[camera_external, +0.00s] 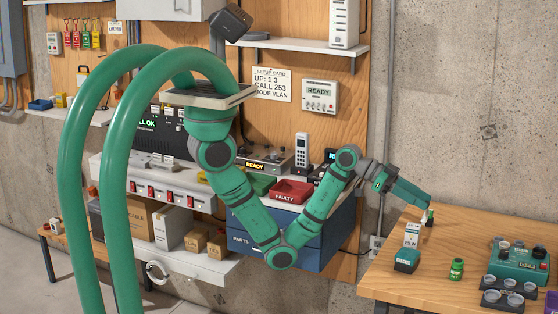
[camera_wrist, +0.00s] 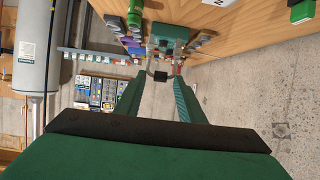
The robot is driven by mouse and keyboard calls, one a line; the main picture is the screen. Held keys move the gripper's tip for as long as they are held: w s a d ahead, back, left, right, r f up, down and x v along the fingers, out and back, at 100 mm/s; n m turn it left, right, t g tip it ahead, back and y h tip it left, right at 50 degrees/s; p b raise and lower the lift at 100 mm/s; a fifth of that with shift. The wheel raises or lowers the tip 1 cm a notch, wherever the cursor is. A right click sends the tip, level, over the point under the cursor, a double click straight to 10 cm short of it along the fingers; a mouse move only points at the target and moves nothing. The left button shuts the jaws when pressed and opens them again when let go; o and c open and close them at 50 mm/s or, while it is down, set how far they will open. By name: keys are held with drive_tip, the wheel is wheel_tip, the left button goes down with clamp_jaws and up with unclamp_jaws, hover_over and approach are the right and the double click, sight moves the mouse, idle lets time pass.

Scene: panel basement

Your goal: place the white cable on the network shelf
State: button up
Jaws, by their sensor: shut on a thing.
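My gripper (camera_external: 427,206) is above the left back part of the wooden workbench (camera_external: 455,222). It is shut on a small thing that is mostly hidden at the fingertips. Pale and green bits show there, but I cannot tell whether it is the white cable. In the wrist view the fingers (camera_wrist: 162,72) reach forward with a small dark piece between their tips. A pale looped item (camera_external: 157,272), possibly a cable, is at the lower white shelf's front. A white wall shelf (camera_external: 300,46) at the top holds a white device; I cannot confirm it is the network shelf.
Bare floor lies between the cabinet and bench.

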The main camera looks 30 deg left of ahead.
drive_tip(key=shift+s+a+r, duration=0.15)
drive_tip(key=shift+s+a, duration=0.05)
drive_tip(key=shift+a, duration=0.2)
drive_tip(key=w+a+f+n+t+y, duration=0.4)
drive_tip(key=w+a+f+n+t, duration=0.5)
drive_tip(key=w+a+f, duration=0.4)
drive_tip(key=w+a+t, duration=0.1)
drive_tip(key=w+a, duration=0.1)
drive_tip(key=a, duration=0.1)
drive_tip(key=shift+a+n+y, duration=0.3)
drive_tip(key=shift+a, duration=0.1)
